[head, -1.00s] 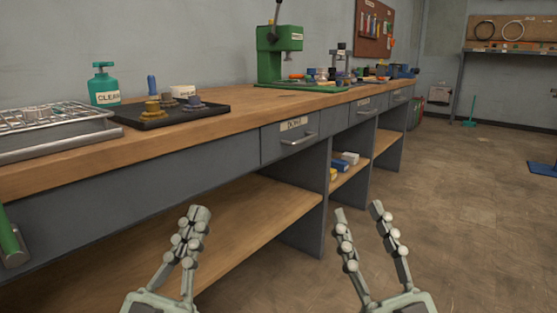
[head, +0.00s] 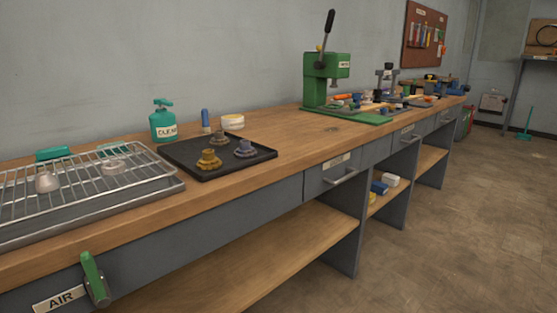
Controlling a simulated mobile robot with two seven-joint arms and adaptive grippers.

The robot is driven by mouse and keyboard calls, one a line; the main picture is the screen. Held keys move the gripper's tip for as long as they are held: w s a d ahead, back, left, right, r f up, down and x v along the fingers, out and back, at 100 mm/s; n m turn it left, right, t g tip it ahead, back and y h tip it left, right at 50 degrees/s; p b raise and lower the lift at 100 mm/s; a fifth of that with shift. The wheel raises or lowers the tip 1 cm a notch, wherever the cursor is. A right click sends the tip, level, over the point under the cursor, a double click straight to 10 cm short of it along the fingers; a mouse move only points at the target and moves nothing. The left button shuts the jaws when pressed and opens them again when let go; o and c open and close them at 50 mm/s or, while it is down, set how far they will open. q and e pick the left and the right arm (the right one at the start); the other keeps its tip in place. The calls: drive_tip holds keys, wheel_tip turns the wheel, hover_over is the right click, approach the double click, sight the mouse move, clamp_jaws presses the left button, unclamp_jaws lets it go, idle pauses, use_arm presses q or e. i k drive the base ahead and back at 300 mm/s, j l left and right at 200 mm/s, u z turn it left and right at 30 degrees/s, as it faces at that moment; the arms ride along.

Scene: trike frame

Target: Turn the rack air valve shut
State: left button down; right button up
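The rack air valve has a green lever handle (head: 92,277) on a grey metal body, low at the left on the front of the workbench. A white label reading AIR (head: 60,299) is fixed just left of it. The handle stands near upright, tilted slightly, with its top to the left. The wire drying rack (head: 130,184) sits on the bench above the valve, with small metal parts on it. Neither of my grippers shows in the head view now, so nothing of mine is seen touching the valve.
A black tray (head: 262,155) with several small parts, a green cleaner bottle (head: 163,125) and a green press (head: 325,85) stand on the wooden bench (head: 290,128). A drawer handle (head: 339,180) sticks out in front.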

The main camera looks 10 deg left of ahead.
sight(102, 298)
drive_tip(key=u, duration=1.35)
